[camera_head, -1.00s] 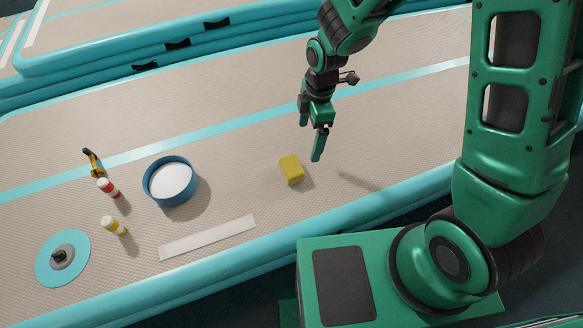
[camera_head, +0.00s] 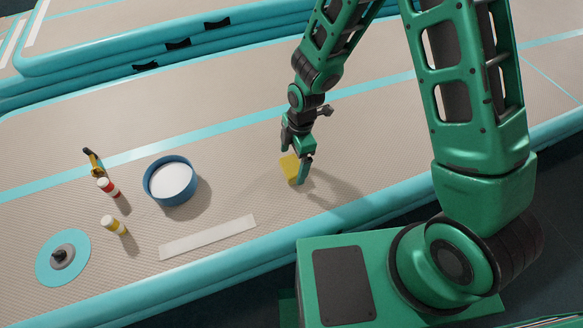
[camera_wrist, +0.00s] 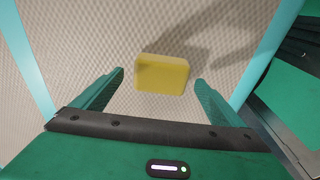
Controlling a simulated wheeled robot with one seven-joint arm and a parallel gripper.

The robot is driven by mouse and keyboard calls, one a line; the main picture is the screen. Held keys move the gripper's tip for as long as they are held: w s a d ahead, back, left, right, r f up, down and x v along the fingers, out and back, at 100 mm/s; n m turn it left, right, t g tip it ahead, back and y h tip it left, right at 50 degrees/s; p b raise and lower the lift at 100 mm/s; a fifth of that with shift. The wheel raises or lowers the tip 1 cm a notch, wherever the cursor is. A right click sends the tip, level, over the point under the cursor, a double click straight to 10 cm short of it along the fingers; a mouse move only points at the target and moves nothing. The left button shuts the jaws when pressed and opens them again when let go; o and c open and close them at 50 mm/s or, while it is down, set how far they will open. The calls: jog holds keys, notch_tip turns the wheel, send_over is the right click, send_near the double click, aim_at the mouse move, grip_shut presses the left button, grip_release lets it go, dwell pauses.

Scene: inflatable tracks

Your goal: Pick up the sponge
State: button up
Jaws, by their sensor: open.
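The yellow sponge (camera_head: 289,167) lies on the beige inflatable track, right of the blue tub. In the head view my gripper (camera_head: 296,165) is over it and hides part of it. In the wrist view the sponge (camera_wrist: 162,74) lies ahead of the fingertips of my open gripper (camera_wrist: 159,78), roughly centred between the two green fingers. The fingers show no contact with it, and nothing is held.
A blue tub with a white inside (camera_head: 171,182) stands left of the sponge. Farther left are a red-and-white bottle (camera_head: 108,187), a yellow-and-white bottle (camera_head: 114,225), a yellow-and-black tool (camera_head: 93,162) and a teal disc (camera_head: 47,270). The track around the sponge is clear.

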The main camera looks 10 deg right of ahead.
aim_at(292, 165)
jog(key=shift+s+a+f, duration=0.1)
jog(key=shift+a+f, duration=0.1)
jog(key=shift+f, duration=1.3)
jog(key=c, duration=1.2)
jog(key=shift+r, duration=0.15)
jog(key=shift+c, duration=0.2)
jog(key=shift+r, duration=0.45)
jog(key=r, duration=0.3)
jog(key=shift+s+a+r, duration=0.3)
jog(key=shift+a, duration=0.05)
jog(key=s+a+r, duration=0.6)
jog(key=s+a, duration=0.1)
jog(key=s, duration=0.1)
jog(key=shift+r, duration=0.15)
